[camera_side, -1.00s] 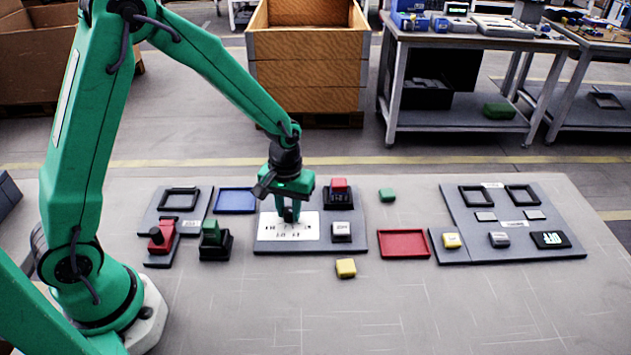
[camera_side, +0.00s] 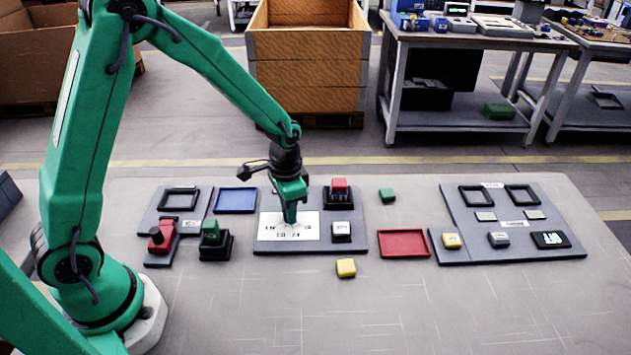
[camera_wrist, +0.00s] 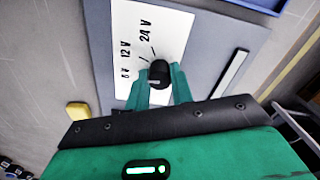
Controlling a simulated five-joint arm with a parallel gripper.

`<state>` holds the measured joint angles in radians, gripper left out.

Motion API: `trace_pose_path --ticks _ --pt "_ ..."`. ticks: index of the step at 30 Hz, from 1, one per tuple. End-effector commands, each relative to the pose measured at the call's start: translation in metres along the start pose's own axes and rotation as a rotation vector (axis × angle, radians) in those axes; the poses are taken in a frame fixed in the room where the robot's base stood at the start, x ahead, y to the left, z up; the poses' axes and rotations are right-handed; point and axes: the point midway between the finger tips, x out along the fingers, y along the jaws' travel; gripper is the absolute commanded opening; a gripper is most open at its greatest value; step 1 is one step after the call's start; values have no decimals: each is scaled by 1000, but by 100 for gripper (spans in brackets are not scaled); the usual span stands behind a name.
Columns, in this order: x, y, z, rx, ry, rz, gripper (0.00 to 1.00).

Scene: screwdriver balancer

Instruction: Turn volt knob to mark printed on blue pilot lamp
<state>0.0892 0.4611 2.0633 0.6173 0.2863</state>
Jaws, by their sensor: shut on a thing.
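The black volt knob (camera_wrist: 158,70) sits on a white dial plate (camera_wrist: 126,28) printed with "24 V", "12 V" and a smaller voltage label. My gripper (camera_side: 290,218) is straight above that plate (camera_side: 268,233) in the side view and hides the knob there. In the wrist view the green fingers stand on both sides of the knob and are shut on it. I cannot tell exactly which mark the knob points to. I cannot pick out a blue pilot lamp or its print in either view.
Right of the dial stand a red-topped block (camera_side: 339,188) and a white-topped block (camera_side: 341,230). A blue tray (camera_side: 236,203) lies behind left, a red tray (camera_side: 403,256) to the right. A loose yellow block (camera_side: 346,267) lies in front. A small display (camera_side: 551,240) is at far right.

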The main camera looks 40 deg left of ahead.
Motion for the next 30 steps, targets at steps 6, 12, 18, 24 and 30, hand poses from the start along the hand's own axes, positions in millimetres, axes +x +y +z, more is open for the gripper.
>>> trace_pose_path --ticks 6,12,18,24,30 --pt "-1 0 0 202 0 0 0" --pt "-1 0 0 354 0 0 0" --pt "-1 0 0 452 0 0 0" --pt "-1 0 0 493 0 0 0" --pt "-1 0 0 499 1 0 0"
